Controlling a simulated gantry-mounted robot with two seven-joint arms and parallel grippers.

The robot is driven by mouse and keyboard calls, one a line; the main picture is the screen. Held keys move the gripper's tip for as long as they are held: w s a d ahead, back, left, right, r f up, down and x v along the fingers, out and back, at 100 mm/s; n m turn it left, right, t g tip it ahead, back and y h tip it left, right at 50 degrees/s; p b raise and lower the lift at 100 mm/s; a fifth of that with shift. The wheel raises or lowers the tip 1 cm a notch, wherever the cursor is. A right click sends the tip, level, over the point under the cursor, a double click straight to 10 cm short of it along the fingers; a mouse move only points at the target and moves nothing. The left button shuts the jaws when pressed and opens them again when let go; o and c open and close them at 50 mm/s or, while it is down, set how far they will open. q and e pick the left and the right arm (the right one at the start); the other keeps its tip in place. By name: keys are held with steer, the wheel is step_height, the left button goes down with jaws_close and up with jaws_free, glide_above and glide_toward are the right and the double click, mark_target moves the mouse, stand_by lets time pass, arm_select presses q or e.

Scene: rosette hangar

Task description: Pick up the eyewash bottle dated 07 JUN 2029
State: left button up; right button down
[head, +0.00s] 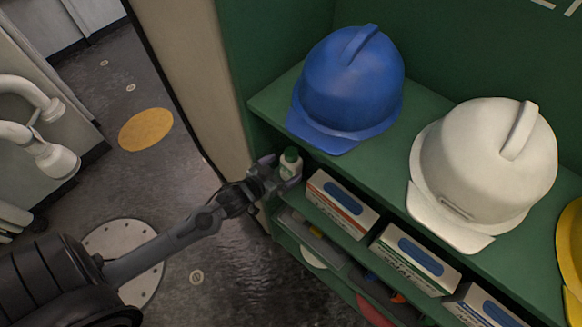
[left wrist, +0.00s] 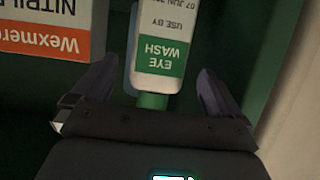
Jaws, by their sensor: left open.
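The eyewash bottle (head: 290,164) is small and white with a green cap, standing on the green shelf below the blue helmet. In the left wrist view the bottle (left wrist: 166,58) appears upside down; its label reads EYE WASH, USE BY, 07 JUN, with the year cut off at the top edge. My left gripper (head: 281,173) is open at the bottle. Its two fingers are on either side of the bottle in the left wrist view (left wrist: 158,78), with visible gaps. My right gripper is not in view.
White glove boxes (head: 342,203) stand right of the bottle; the nearest has an orange band (left wrist: 45,40). A blue helmet (head: 350,80) and a white helmet (head: 480,160) sit on the shelf above. A beige side panel (head: 205,80) stands left of the shelves.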

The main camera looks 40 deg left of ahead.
mark_target(286, 167)
arm_select(q)
steer(key=shift+x, duration=2.35)
steer(key=shift+d, duration=0.1)
steer(key=shift+r, duration=0.1)
steer(key=c, duration=1.4)
